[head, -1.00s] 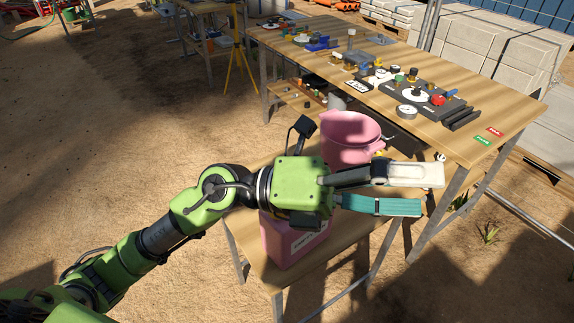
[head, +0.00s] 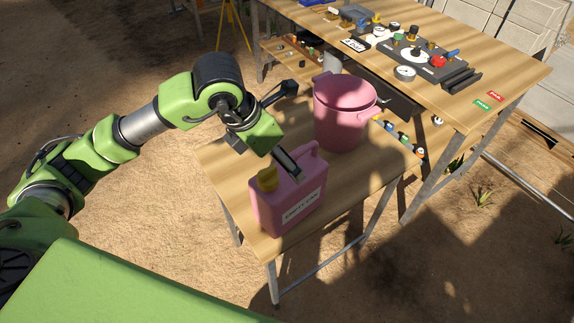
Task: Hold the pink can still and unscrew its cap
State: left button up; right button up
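The pink can (head: 268,212) stands upright near the left front of the low wooden table, with a white label on its side. My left gripper (head: 294,176) points down over the can's top, between the cap and the handle. Only one finger shows clearly, so its opening and any contact with the can cannot be told. My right gripper is not in view.
A pink bucket (head: 340,115) stands behind the can on the low table (head: 352,170). A taller workbench (head: 500,75) behind holds gauges, valves and fittings. Several small coloured items lie on a shelf beneath it. The low table's right front is bare.

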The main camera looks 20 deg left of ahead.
aim_at(287, 174)
pick_arm(q)
jog(key=p+x, duration=0.2)
jog(key=x, duration=0.6)
jog(key=shift+w+d+f, duration=0.1)
jog(key=shift+d+f, duration=0.05)
jog(key=shift+f, duration=0.1)
jog(key=shift+w+f, duration=0.15)
jog(key=shift+f, duration=0.35)
jog(key=c, duration=2.2)
jog(key=shift+f+b, duration=0.1)
jog(key=shift+b, duration=0.2)
jog(key=shift+f, duration=0.15)
